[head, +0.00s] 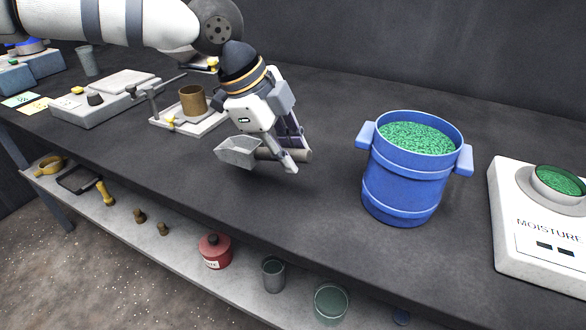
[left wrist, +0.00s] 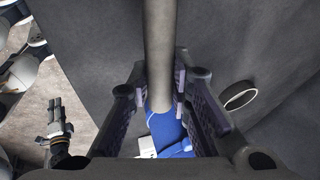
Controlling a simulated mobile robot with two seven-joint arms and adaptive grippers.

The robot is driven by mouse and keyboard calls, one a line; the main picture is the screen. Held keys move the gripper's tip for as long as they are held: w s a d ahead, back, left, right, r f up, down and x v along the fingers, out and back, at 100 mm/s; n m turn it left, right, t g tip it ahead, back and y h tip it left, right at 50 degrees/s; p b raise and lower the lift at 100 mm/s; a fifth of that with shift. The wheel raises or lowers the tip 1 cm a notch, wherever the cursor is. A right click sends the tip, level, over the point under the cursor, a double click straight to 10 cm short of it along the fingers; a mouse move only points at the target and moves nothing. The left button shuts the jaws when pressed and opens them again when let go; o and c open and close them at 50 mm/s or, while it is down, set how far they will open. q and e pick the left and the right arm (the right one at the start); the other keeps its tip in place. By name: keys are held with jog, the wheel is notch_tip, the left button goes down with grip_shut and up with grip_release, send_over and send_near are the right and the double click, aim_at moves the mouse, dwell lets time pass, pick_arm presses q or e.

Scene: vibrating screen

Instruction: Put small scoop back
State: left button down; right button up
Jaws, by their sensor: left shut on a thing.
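The small scoop has a grey open pan (head: 237,151) and a round grey handle (head: 303,155). My left gripper (head: 285,158) is shut on the handle, with the pan to its left and the handle end to its right. The scoop is at or just above the dark bench top; I cannot tell whether it touches. In the left wrist view the handle (left wrist: 159,45) runs between the fingers of my left gripper (left wrist: 162,98). A dark jointed part at lower left there looks like my right gripper (left wrist: 58,118); its jaws are unclear.
A blue two-handled bucket (head: 402,188) of green granules stands right of the scoop. The moisture meter (head: 535,230) is farther right. A brown cup (head: 192,101) on a white base stands at left. The lower shelf (head: 185,244) holds a red pot (head: 214,252) and beakers.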

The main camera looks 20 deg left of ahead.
pick_arm(q)
jog(key=f, duration=0.2)
jog(key=w+f, duration=0.1)
jog(key=f, duration=0.2)
jog(key=shift+w+d+b, duration=0.1)
jog(key=shift+w+b, duration=0.1)
jog(key=shift+b, duration=0.15)
jog(key=shift+r, duration=0.15)
pick_arm(e)
jog(key=shift+s+f+g, duration=0.3)
jog(key=shift+s+f, duration=0.2)
jog(key=shift+s, duration=0.05)
pick_arm(q)
jog(key=c, duration=1.5)
grip_release()
jog(key=shift+o, duration=0.2)
jog(key=shift+r, duration=0.1)
jog(key=p+v, duration=0.1)
jog(key=v, duration=0.5)
jog(key=shift+r, duration=0.4)
jog(key=v, duration=0.5)
jog(key=shift+s, duration=0.15)
pick_arm(e)
jog(key=shift+w+r, duration=0.55)
jog(key=shift+w, duration=0.05)
